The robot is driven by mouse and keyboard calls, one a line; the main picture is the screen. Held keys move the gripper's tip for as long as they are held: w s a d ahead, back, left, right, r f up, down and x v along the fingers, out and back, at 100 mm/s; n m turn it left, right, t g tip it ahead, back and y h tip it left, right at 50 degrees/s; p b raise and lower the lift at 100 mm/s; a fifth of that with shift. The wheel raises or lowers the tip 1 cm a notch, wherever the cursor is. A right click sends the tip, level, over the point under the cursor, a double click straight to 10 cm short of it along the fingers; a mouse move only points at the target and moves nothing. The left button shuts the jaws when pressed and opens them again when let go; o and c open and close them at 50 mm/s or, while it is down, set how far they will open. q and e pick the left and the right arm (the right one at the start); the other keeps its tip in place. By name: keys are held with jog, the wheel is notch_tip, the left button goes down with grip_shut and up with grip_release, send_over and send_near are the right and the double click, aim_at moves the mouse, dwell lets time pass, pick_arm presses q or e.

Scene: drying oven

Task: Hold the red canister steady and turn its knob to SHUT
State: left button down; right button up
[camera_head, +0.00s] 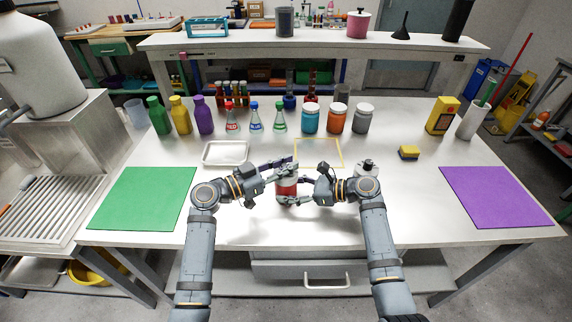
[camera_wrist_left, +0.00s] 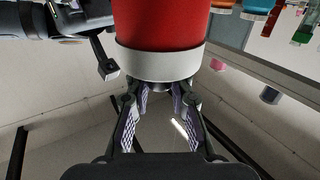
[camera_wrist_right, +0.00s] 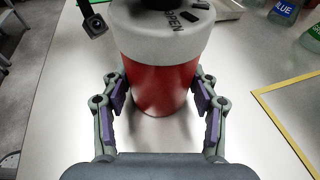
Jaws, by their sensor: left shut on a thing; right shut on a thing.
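The red canister (camera_head: 287,187), with a white top, stands upright on the table at front centre. My left gripper (camera_head: 284,164) is shut at the knob on its top; in the left wrist view the dark knob (camera_wrist_left: 160,87) sits between the fingertips, mostly hidden by them. My right gripper (camera_head: 296,191) is shut around the red body, whose sides lie between the purple pads in the right wrist view (camera_wrist_right: 160,92). The word OPEN shows on the white top (camera_wrist_right: 160,42). I cannot read SHUT or tell where the knob points.
A white-topped item with a dark knob (camera_head: 367,165) stands behind my right wrist. A white tray (camera_head: 225,163) and a yellow frame (camera_head: 341,154) lie behind the canister. Bottles and jars (camera_head: 310,120) stand farther back. Green (camera_head: 141,198) and purple (camera_head: 494,196) mats lie at the sides.

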pick_arm(q)
jog(key=shift+f, duration=0.1)
jog(key=c, duration=1.2)
grip_release()
jog(key=shift+o, duration=0.2)
jog(key=shift+a, duration=0.1)
jog(key=v, duration=1.1)
jog(key=shift+s+a, duration=0.2)
jog(key=shift+a, duration=0.15)
